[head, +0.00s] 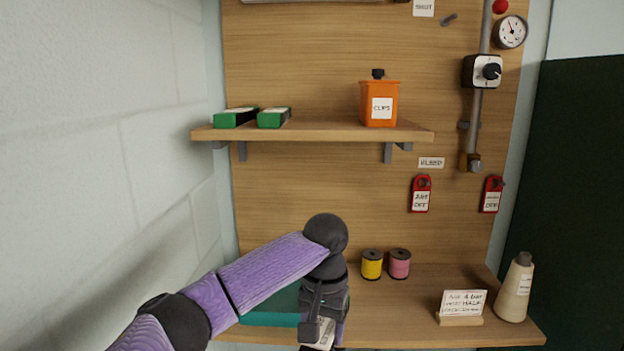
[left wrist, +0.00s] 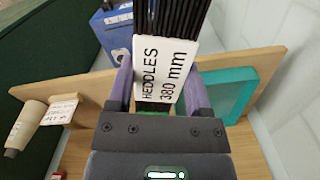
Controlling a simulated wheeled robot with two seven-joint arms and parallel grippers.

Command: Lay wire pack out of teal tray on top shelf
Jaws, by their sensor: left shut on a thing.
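My left gripper (head: 320,335) is low in the head view, in front of the lower shelf. It is shut on a wire pack, a bundle of dark rods with a white label reading "HEDDLES 380 mm" (left wrist: 165,68). Only a pale bit of the pack shows in the head view. The teal tray (head: 268,319) is on the lower shelf, partly hidden behind my left arm; it also shows right of the pack in the left wrist view (left wrist: 240,84). The top shelf (head: 320,132) is above, with two green-sided packs (head: 235,118) at its left end. My right gripper is not in view.
Yellow (head: 372,265) and pink spools, a card stand (head: 462,308) and a cone (head: 516,288) stand on the lower shelf.

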